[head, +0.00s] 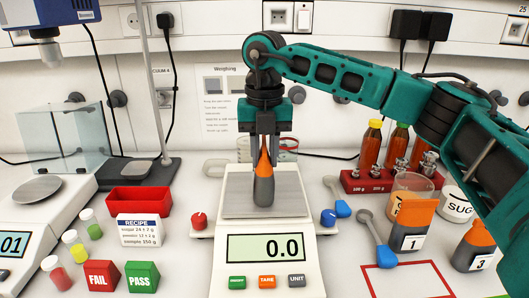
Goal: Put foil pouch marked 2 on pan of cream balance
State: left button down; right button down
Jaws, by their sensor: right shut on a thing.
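The cream balance (268,255) stands at the front middle, with a square grey pan (292,196) and a display reading 0.0. My right gripper (265,143) points down over the pan and is shut on the orange top of a foil pouch (264,188) with a dark grey lower part. The pouch hangs upright and narrow side on, over the middle of the pan. Its number does not show, and I cannot tell whether its bottom touches the pan. Pouches marked 1 (410,240) and 3 (478,258) stand at the right. My left gripper is not in view.
Red and blue knobs (198,219) flank the pan. Blue-handled scoops (384,252), a beaker, a sugar jar and a red rack (365,186) of bottles are at right. A red tray (139,200), recipe card, FAIL and PASS blocks and another balance (38,189) are left.

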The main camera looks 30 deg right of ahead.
jog(key=shift+f, duration=0.15)
jog(key=c, duration=0.9)
grip_release()
notch_tip(320, 180, up, 12)
jog(key=shift+r+p, duration=0.2)
jog(key=shift+p, duration=0.2)
